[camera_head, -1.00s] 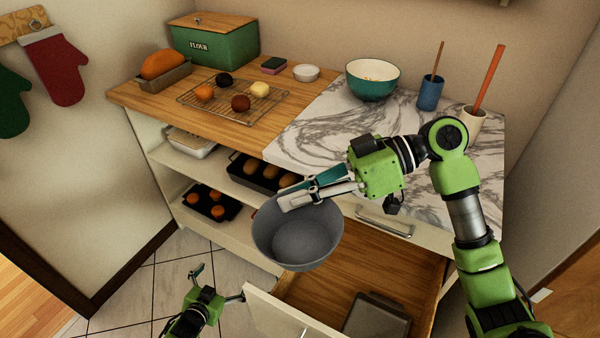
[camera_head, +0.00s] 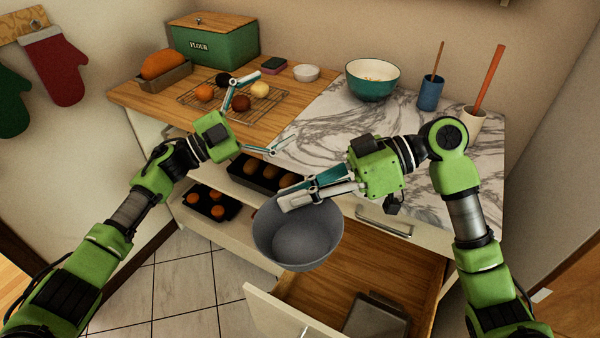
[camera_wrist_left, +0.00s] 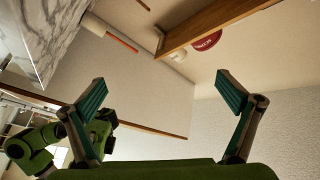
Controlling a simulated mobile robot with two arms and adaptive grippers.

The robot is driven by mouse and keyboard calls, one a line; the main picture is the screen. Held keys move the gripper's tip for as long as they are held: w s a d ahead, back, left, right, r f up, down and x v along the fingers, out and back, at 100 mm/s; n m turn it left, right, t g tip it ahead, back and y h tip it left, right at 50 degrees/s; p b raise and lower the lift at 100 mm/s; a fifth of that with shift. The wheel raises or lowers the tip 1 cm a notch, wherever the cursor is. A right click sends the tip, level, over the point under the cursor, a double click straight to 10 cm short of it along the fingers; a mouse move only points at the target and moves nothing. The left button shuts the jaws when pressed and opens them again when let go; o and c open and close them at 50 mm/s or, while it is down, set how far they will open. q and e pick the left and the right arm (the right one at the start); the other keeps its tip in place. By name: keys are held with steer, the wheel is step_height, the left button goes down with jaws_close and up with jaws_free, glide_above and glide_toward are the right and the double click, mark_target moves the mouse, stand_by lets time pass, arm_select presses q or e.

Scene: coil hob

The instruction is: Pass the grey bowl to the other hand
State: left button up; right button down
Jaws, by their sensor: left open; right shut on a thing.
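The grey bowl (camera_head: 298,234) hangs upright in the head view, above the open drawer. My right gripper (camera_head: 292,192) comes in from the right and is shut on the bowl's upper rim. My left gripper (camera_head: 256,118) is open and empty, above and left of the bowl, with its fingers spread in front of the counter. In the left wrist view its two fingers (camera_wrist_left: 165,98) are wide apart with nothing between them. The bowl does not show in that view.
A drawer (camera_head: 350,290) stands open below the bowl, with a grey pan (camera_head: 378,316) in it. On the counter are a cooling rack (camera_head: 218,108) with buns, a teal bowl (camera_head: 372,80), a blue cup (camera_head: 430,93) and a flour box (camera_head: 213,42). Bare marble lies between.

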arm_select(q)
steer(key=s+d+r+m+g, duration=0.9)
steer(key=s+r, duration=0.1)
steer(key=s+d+r+m+g+y, duration=0.2)
steer(key=s+d+m+g+y, duration=0.15)
steer(key=s, duration=0.45)
steer(key=m+t+y, duration=0.4)
steer(key=m+y, duration=0.2)
steer(key=y, duration=1)
glide_above(300, 243)
step_height(300, 243, down, 5)
step_height(300, 243, down, 12)
steer(key=shift+r, duration=0.25)
